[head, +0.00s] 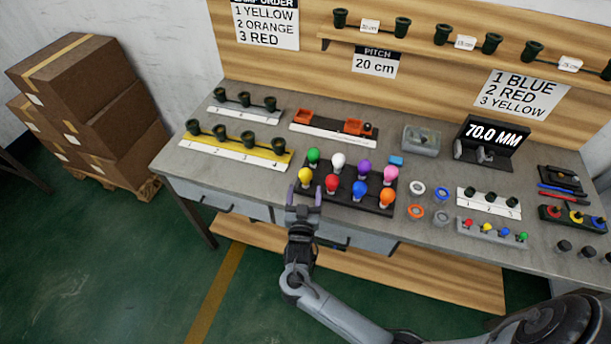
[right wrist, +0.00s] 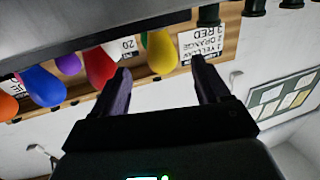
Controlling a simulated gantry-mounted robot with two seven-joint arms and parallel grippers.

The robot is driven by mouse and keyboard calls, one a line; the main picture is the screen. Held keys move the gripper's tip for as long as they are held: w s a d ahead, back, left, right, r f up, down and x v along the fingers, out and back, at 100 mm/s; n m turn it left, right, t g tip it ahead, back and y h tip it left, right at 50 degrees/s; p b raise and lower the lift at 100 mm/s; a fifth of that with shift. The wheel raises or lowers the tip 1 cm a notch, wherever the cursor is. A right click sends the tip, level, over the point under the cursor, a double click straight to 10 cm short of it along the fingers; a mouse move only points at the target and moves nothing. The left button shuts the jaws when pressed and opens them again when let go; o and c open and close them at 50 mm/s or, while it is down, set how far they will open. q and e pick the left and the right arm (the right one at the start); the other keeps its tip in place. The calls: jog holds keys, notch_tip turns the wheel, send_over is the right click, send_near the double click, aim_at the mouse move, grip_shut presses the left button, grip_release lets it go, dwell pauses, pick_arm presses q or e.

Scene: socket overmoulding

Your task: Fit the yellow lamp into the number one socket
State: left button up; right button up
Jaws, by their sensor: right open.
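The yellow lamp (head: 305,176) stands at the front left corner of the black lamp rack (head: 342,199), and it also shows in the right wrist view (right wrist: 161,53). My right gripper (head: 304,190) is open and empty at the table's front edge, just in front of the lamp. In the right wrist view the lamp appears beyond the gap between my right fingers (right wrist: 160,72). Numbered sockets stand on a yellow strip (head: 232,152) and a white strip (head: 243,113) at the left of the table. The leftmost socket on the yellow strip (head: 193,127) looks empty. My left gripper is not in view.
A red lamp (head: 332,183) and several other coloured lamps share the rack. The lamp order sign (head: 266,22) reads 1 yellow, 2 orange, 3 red. Bare table lies between the yellow strip and the rack.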

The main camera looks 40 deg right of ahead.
aim_at(305, 181)
jog(key=shift+w+d+f, duration=0.15)
jog(key=shift+w+d, duration=0.3)
jog(key=shift+w, duration=0.15)
jog(key=shift+b+x, duration=0.65)
jog(key=shift+x, duration=1.95)
jog(key=c, duration=1)
jog(key=shift+r, duration=0.25)
